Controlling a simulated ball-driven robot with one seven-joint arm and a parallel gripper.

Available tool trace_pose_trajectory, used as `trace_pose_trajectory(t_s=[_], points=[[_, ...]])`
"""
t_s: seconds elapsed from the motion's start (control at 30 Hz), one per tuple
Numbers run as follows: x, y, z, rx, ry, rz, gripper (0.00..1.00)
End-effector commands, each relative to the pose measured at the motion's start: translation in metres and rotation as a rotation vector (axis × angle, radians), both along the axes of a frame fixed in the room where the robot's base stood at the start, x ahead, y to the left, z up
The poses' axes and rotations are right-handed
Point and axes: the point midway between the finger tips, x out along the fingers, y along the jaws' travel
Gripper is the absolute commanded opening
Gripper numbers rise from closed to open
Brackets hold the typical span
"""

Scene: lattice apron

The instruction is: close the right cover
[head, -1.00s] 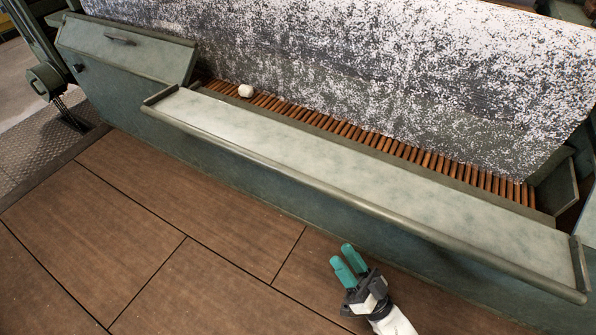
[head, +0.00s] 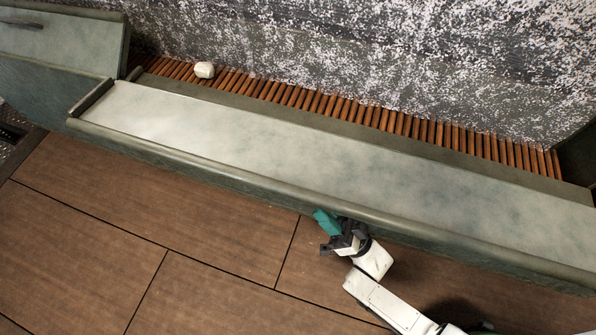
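I cannot make out a right cover; at the right edge only a dark green end panel (head: 578,155) shows, cut off by the frame. My gripper (head: 326,222) has teal fingers and is over the floor, at the front edge of the long pale-topped ledge (head: 300,160). The fingers overlap in this view, so their gap does not show. I see nothing held in them. I cannot tell whether they touch the ledge.
A green box with a sloped lid and handle (head: 60,40) stands at the far left. A white lump (head: 204,70) lies on the brown slats (head: 300,97) behind the ledge. A speckled wall (head: 400,50) rises behind. The brown floor (head: 110,220) is clear at left.

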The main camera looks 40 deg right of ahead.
Motion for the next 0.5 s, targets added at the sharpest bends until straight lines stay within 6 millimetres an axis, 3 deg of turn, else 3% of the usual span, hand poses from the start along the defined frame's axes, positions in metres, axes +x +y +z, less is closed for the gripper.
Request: trace_pose_trajectory(t_s=[0.2,0.5], points=[[0.028,0.011,0.03,0.001,-0.005,0.0,0.38],[0.055,0.022,0.057,0.0,-0.002,-0.001,0.38]])
